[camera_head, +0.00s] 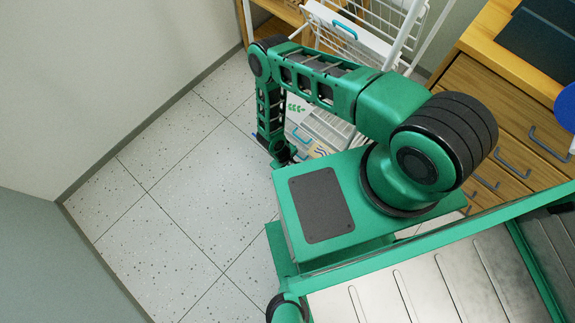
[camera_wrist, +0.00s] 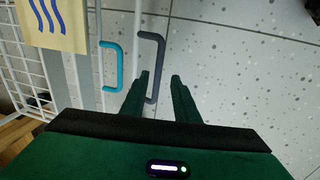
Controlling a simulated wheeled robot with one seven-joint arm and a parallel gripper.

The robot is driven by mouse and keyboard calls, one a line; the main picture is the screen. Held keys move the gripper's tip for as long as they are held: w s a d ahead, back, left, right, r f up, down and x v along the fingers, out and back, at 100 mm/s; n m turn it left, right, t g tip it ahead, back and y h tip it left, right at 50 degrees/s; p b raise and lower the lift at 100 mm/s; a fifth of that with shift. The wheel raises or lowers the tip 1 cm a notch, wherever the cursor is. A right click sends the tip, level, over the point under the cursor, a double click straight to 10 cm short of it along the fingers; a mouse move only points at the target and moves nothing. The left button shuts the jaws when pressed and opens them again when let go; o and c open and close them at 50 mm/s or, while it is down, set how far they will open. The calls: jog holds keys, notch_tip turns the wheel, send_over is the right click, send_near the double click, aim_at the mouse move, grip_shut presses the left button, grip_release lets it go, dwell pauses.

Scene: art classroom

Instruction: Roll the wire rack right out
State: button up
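The white wire rack (camera_head: 373,20) stands at the top of the head view, partly hidden behind my arm. A white front with a teal handle (camera_head: 345,28) shows near its top. In the wrist view, white wire mesh (camera_wrist: 28,65) fills the left side. A teal handle (camera_wrist: 119,68) and a dark grey handle (camera_wrist: 154,50) stand out from white fronts. My gripper (camera_wrist: 160,76) is open. The grey handle's bar appears between its two fingers, close to the left one; contact cannot be told. In the head view my gripper (camera_head: 283,161) is low beside the rack, its fingers unclear.
A tan label with blue waves (camera_wrist: 55,20) is on the rack's front. A wooden drawer cabinet (camera_head: 500,120) with grey handles stands to the right. The speckled tile floor (camera_head: 170,190) left of my gripper is clear, up to the pale wall (camera_head: 110,80).

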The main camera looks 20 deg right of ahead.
notch_tip(320, 180, up, 9)
jog(key=s+a, duration=0.1)
jog(key=shift+a+r, duration=0.15)
jog(key=shift+a, duration=0.15)
dwell(0.5)
